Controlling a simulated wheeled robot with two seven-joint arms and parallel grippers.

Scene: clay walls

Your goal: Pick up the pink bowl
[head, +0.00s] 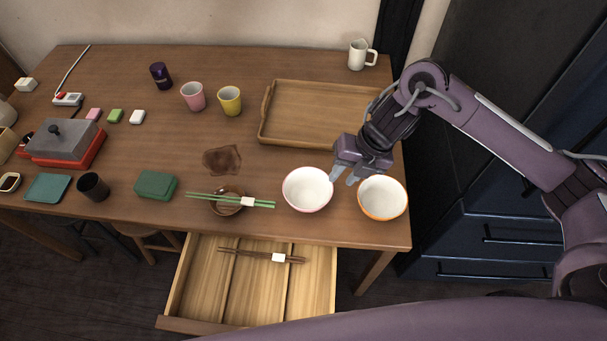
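The pink bowl (307,190) stands upright near the front edge of the wooden table. It is white inside with a pink rim, and it looks empty. My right gripper (343,178) hangs above the table at the bowl's right side. Its two fingers are apart, with no object seen between them. One finger is close to the bowl's right rim; I cannot tell whether it touches. My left gripper is not in view.
An orange-rimmed bowl (382,197) stands just right of the gripper. A wooden tray (290,138) lies behind. Green chopsticks (215,198) rest across a small brown bowl (228,207) at left. An open drawer (250,282) juts out below the table's front edge.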

